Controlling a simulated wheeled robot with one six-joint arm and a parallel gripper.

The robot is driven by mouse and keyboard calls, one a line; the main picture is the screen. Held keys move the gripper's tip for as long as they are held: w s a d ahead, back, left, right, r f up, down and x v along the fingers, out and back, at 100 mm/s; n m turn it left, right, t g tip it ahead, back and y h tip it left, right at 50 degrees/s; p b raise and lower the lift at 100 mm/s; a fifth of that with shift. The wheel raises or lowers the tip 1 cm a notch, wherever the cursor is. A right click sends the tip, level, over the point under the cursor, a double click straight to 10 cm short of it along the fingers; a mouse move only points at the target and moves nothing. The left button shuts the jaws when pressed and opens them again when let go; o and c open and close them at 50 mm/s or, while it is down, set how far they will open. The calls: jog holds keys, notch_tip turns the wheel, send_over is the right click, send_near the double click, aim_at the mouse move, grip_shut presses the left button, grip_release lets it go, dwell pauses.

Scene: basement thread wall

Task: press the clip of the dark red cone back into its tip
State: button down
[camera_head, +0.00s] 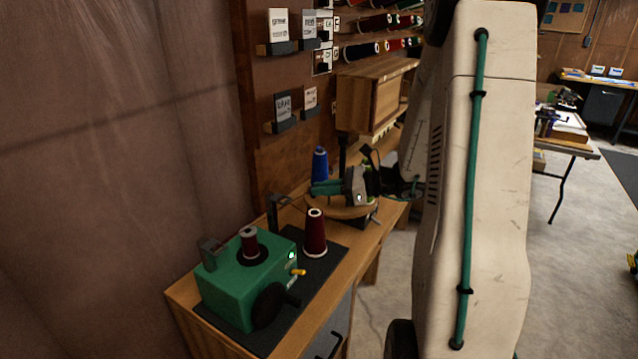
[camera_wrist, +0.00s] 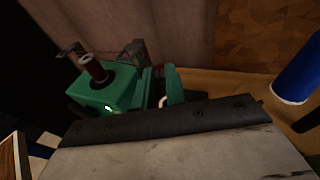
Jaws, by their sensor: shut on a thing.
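The dark red cone (camera_head: 316,233) stands upright on a dark mat, to the right of the green winder, its pale tip up. My gripper (camera_head: 318,187) has green fingers and is above the cone's tip, pointing left. It also shows in the wrist view (camera_wrist: 161,78), where a small pale curved piece (camera_wrist: 162,101) shows between the fingers. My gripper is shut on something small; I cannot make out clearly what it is. The clip cannot be told apart at this size.
The green winder (camera_head: 246,281) holds a small dark red spool (camera_head: 249,243). The dark mat (camera_head: 327,262) lies on a wooden bench (camera_head: 350,277). A blue cone (camera_head: 320,163) stands behind my gripper. A wooden box (camera_head: 372,97) and thread racks are on the wall.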

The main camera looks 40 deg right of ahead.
jog(key=shift+f, duration=2.6)
jog(key=shift+s, duration=0.15)
jog(key=shift+f, duration=0.3)
jog(key=c, duration=1.4)
grip_release()
jog(key=shift+o, duration=0.2)
jog(key=v, duration=0.7)
jog(key=shift+s+d, duration=0.25)
jog(key=shift+s, duration=0.05)
